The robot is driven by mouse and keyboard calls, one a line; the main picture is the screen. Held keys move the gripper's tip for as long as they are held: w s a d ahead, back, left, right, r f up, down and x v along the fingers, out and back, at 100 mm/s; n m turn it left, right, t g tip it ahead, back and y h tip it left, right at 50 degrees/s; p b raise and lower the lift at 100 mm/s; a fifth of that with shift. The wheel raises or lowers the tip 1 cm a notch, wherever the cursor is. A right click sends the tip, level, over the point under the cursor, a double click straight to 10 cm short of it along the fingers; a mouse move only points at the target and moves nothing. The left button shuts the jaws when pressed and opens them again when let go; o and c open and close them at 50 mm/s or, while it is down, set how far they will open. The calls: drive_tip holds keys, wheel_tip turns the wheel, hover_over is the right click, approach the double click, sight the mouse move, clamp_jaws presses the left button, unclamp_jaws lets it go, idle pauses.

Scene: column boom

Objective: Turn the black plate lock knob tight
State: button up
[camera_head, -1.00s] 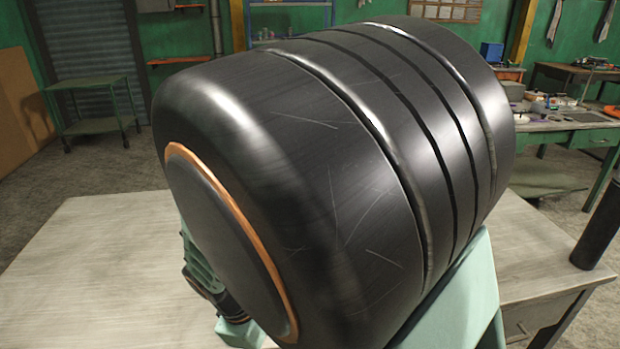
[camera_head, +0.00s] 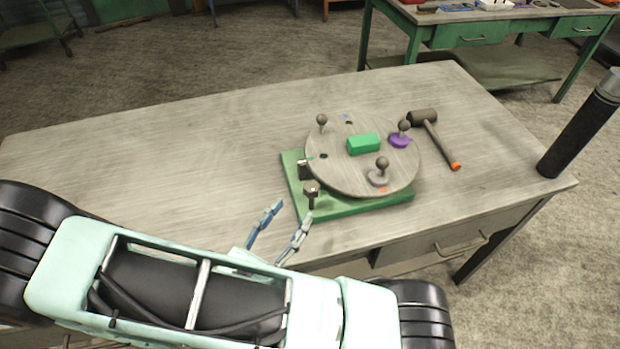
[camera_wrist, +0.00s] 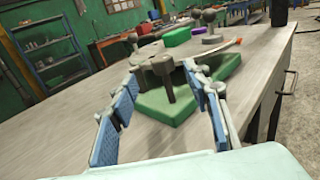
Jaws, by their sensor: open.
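The black lock knob (camera_head: 311,188) stands upright on a short post at the near left corner of the green base (camera_head: 362,208). A round grey plate (camera_head: 345,178) lies on this base. In the wrist view the dark knob (camera_wrist: 157,68) shows ahead, framed between the fingers. My gripper (camera_head: 290,214) is open and empty, its blue-padded fingers pointing at the knob from the near left. The wrist view also shows my gripper (camera_wrist: 162,80) spread wide, with a gap seemingly left before the knob. I cannot tell how tight the knob is.
A hammer (camera_head: 430,130) lies to the right. The table's left side (camera_head: 150,170) is clear.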

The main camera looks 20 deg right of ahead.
sight(307, 192)
drive_tip(key=p+x, duration=0.1)
drive_tip(key=x, duration=0.8)
drive_tip(key=shift+w+d, duration=0.15)
drive_tip(key=shift+d, duration=0.1)
drive_tip(key=c, duration=1.2)
drive_tip(key=shift+f, duration=0.1)
